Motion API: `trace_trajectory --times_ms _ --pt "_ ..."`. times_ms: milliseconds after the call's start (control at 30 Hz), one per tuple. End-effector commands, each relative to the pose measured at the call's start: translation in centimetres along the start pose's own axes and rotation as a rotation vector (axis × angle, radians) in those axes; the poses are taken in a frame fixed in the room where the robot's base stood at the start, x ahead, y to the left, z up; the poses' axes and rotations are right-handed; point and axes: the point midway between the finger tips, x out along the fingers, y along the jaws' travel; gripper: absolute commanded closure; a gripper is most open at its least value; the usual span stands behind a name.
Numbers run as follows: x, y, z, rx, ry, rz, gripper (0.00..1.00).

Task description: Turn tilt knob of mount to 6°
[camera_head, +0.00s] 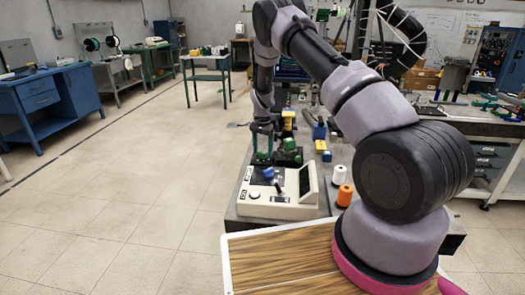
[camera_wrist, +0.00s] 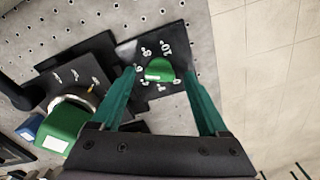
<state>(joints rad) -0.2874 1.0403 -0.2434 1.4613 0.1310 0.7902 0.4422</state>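The tilt knob (camera_wrist: 160,70) is green and rounded with a white mark, on a black dial plate (camera_wrist: 180,42) of the mount. The plate carries white numbers, with 8° and 10° readable above the knob; others are partly hidden, and I cannot tell the exact setting. My gripper (camera_wrist: 161,64) has teal fingers spread apart, one on each side of the knob, with gaps showing and no clear contact. In the head view my gripper (camera_head: 262,142) points down beside the black and green mount (camera_head: 289,154); the knob is not clear there.
A second green part (camera_wrist: 62,122) beside another marked black plate lies left of my gripper. A white control box (camera_head: 278,197) stands in front of the mount on the bench. White (camera_head: 339,175) and orange (camera_head: 345,195) spools stand to the right. Open floor lies left.

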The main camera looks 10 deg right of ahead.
Motion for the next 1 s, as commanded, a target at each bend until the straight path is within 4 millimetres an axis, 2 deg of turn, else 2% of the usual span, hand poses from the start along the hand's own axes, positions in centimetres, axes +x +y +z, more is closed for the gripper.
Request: trace_trajectory --times_ms 267,367,700,800,1000 --pt "-0.3 0.0 0.0 0.0 -0.001 0.0 0.22" --pt "-1.6 -0.1 0.0 -0.001 0.001 -0.002 0.22" --pt "-8.2 0.0 0.0 -0.001 0.002 -0.002 0.22" --pt "-9.6 0.0 0.0 0.0 0.001 -0.002 0.22" --pt "-10.8 0.0 0.0 0.0 0.0 0.0 0.22"
